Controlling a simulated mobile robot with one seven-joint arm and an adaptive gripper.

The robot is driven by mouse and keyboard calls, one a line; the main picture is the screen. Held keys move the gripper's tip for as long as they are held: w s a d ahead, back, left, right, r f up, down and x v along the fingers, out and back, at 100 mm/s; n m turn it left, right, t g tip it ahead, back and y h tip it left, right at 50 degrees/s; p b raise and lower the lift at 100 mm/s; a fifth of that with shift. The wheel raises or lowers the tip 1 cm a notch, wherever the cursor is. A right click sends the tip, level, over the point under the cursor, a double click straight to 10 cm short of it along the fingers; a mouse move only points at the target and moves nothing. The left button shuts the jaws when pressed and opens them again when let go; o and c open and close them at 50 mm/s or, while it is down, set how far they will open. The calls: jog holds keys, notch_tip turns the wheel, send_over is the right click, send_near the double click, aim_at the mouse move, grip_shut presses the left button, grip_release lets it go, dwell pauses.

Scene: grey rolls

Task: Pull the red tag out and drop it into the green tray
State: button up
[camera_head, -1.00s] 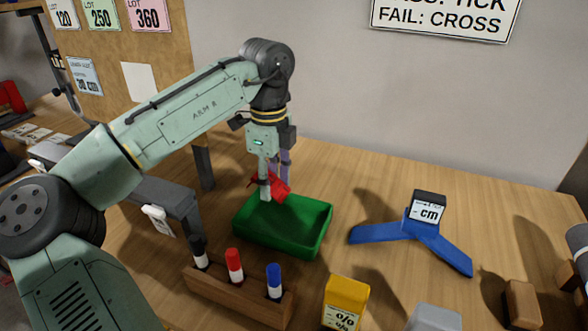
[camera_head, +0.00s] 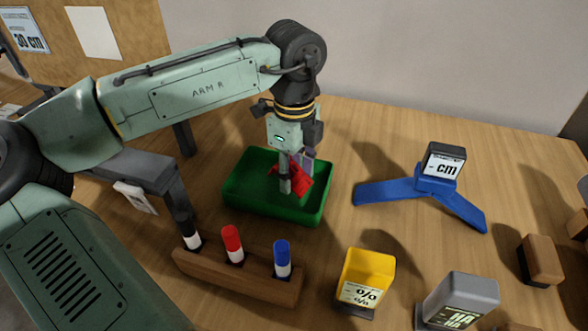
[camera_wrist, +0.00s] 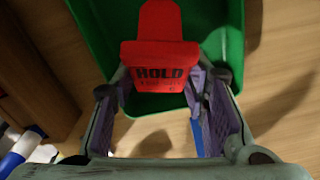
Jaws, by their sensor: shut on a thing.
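The red tag (camera_head: 307,178), marked HOLD in the wrist view (camera_wrist: 160,52), is held by my gripper (camera_head: 291,183). My gripper is shut on the tag, with purple-padded fingers on either side of it in the wrist view. The green tray (camera_head: 242,205) lies on the table directly below. The tag and fingertips are over the tray's inside, low near its right part. The tray also shows behind the tag in the wrist view (camera_wrist: 215,25). I cannot tell whether the tag touches the tray floor.
A wooden rack (camera_head: 235,278) with black, red and blue markers stands in front of the tray. A blue-legged gauge (camera_head: 435,187) is to the right. A yellow block (camera_head: 366,275) and grey block (camera_head: 458,298) are at the front. A grey stand (camera_head: 150,170) is left.

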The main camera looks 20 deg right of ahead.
aim_at(294, 175)
jog(key=shift+f+b, duration=0.55)
jog(key=shift+f, duration=0.4)
jog(key=o, duration=1.1)
notch_tip(294, 175, up, 12)
